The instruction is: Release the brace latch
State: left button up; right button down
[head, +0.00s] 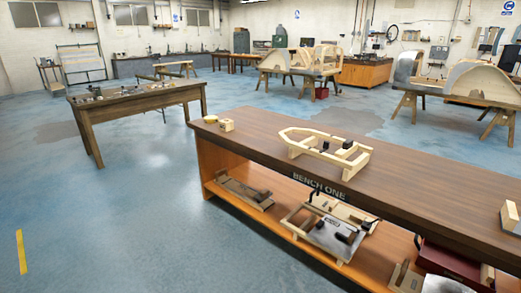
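A pale wooden bodyframe (308,137) with angled ends lies on the dark brown top of the bench (400,190) marked "BENCH ONE". Small black parts (348,145) sit on and inside the frame, near its right end. They are too small to tell which is the brace latch, or whether it is latched. Neither of my grippers shows in the head view.
Small wooden blocks (227,125) stand at the bench's far left end; another block (510,218) is at its right edge. The orange lower shelf (274,226) holds wooden fixtures and a dark red box (450,264). Blue floor (150,220) is open to the left, before another table (140,104).

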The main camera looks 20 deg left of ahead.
aim_at(327, 144)
jog(key=k, duration=0.1)
jog(key=u, duration=1)
jog(key=i, duration=2)
jog(key=z, duration=0.75)
jog(key=i, duration=0.7)
jog(key=z, duration=0.6)
